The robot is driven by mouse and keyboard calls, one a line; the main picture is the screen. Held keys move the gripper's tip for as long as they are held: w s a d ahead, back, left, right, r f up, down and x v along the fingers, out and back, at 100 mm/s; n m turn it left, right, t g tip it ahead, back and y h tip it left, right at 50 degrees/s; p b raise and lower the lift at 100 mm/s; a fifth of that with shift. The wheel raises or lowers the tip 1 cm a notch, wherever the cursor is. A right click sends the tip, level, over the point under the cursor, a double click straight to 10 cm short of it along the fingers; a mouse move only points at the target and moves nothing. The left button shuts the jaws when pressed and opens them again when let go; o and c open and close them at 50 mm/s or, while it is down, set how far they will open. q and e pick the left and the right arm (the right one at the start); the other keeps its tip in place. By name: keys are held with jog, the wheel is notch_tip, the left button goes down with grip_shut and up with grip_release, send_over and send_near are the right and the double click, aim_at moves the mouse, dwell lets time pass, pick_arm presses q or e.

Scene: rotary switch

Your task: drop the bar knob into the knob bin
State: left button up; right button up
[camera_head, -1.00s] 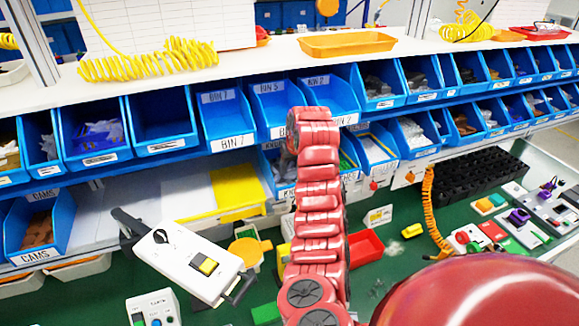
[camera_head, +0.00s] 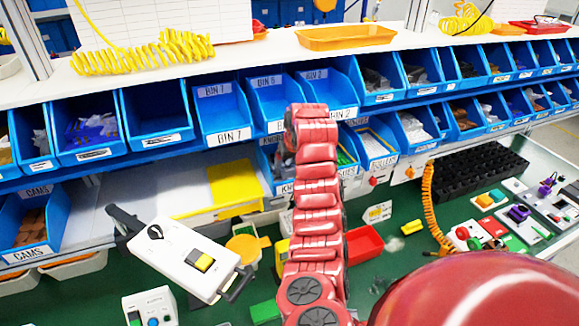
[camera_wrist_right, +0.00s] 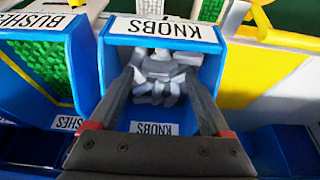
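The blue knob bin, labelled KNOBS, fills the middle of the right wrist view (camera_wrist_right: 216,48). In the head view my red right arm hides the gripper.
A bin labelled BUSHES (camera_wrist_right: 40,60) stands beside the knob bin. A red tray (camera_head: 364,244) is right of my arm. Blue bins line the shelves behind.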

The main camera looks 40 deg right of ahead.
jog(key=shift+r+p, duration=0.4)
jog(key=shift+p, duration=0.15)
jog(key=shift+r+p, duration=0.5)
jog(key=shift+p, duration=0.15)
jog(key=b+v, duration=0.2)
jog(key=b, duration=0.1)
jog(key=shift+s+r, duration=0.15)
jog(key=shift+s, duration=0.1)
jog(key=d+v, duration=0.1)
jog(key=v, duration=0.7)
jog(key=shift+a+r+p, duration=0.3)
jog(key=shift+a+r, duration=0.15)
jog(key=shift+a, duration=0.15)
jog(key=shift+s, duration=0.1)
jog(key=shift+s, duration=0.1)
